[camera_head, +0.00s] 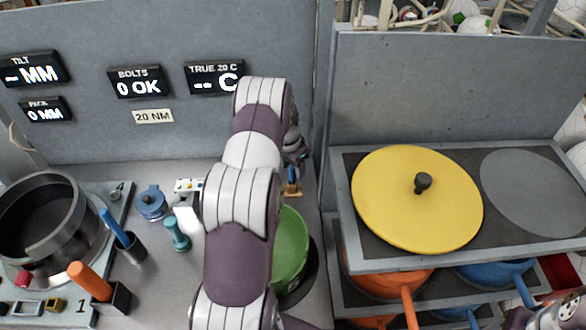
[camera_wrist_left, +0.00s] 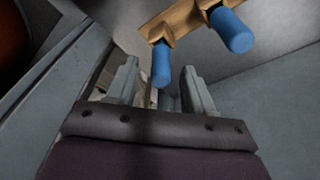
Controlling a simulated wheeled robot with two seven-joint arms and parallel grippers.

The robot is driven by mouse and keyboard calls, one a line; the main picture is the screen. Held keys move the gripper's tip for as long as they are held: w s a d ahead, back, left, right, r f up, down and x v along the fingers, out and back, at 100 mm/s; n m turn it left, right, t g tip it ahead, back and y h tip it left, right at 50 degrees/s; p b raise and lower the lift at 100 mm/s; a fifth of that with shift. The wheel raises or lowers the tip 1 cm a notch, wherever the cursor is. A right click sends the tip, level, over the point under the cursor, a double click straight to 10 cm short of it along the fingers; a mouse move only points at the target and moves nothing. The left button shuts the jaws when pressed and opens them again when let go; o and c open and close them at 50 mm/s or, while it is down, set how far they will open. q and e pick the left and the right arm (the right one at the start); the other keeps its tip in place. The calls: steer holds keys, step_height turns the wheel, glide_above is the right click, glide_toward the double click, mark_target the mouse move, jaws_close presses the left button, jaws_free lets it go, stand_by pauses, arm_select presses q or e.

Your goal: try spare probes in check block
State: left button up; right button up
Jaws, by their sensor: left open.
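My left gripper (camera_head: 293,168) is at the back of the bench beside the grey partition, partly hidden behind my own arm. In the left wrist view the left gripper (camera_wrist_left: 160,92) is open. A wooden rack (camera_wrist_left: 185,22) holds two blue probes there. One blue probe (camera_wrist_left: 161,64) is in front of the open fingers, roughly between their tips; I cannot tell whether they touch it. The other blue probe (camera_wrist_left: 232,30) is to the right, outside the fingers. In the head view the rack (camera_head: 293,191) shows only as a small piece below the gripper. I cannot clearly identify the check block.
A white block with coloured dots (camera_head: 188,186), a teal peg (camera_head: 177,234) and a blue round part (camera_head: 151,203) stand left of my arm. A green pan (camera_head: 290,248) is partly behind it. A yellow lid (camera_head: 405,200) lies on the right shelf.

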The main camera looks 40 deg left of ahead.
arm_select(q)
steer(key=shift+f, duration=1.05)
jaws_close()
